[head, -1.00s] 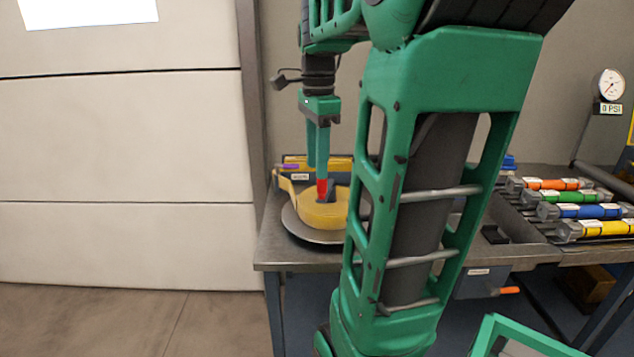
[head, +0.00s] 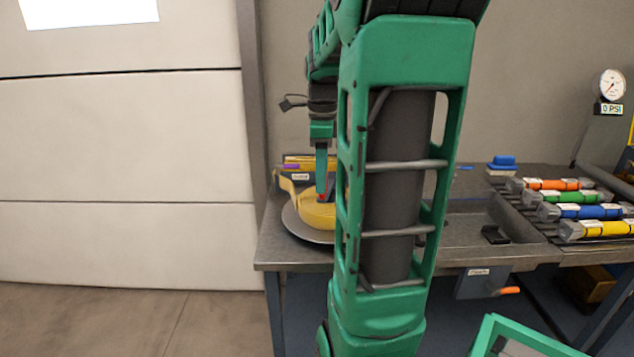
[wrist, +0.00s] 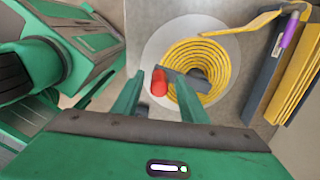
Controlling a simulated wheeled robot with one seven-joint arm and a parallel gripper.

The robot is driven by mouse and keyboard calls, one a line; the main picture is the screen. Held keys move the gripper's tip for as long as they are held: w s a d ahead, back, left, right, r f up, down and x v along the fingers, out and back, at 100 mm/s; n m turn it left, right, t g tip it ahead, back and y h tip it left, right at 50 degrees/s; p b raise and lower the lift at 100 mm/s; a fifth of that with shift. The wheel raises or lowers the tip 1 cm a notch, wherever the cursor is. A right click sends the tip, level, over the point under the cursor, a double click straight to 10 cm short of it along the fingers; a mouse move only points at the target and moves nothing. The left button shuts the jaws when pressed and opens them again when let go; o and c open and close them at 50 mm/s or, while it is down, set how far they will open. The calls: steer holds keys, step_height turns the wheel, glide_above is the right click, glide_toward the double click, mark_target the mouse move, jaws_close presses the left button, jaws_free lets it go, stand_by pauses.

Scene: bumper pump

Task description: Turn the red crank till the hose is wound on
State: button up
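The red crank knob (wrist: 159,82) stands on one end of a dark crank arm (wrist: 186,83) in the wrist view. Under it lies the yellow hose (wrist: 214,52), coiled in several turns on a round grey plate (wrist: 152,52). The hose's loose end runs off to the upper right. My gripper (wrist: 160,76) is open, with one finger on each side of the red knob and a visible gap on both sides. In the head view the hose coil (head: 318,216) and plate (head: 295,224) are partly hidden by my arm, and little of the knob shows.
A rack with folded yellow hose (wrist: 296,75) and a purple piece (wrist: 289,32) stands beside the plate. On the bench (head: 285,258) at right are several coloured cylinders (head: 590,229), a gauge (head: 609,85) reading 0 PSI and a blue block (head: 502,161).

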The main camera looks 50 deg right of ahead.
steer(key=shift+f, duration=0.8)
steer(key=shift+c, duration=0.3)
jaws_close()
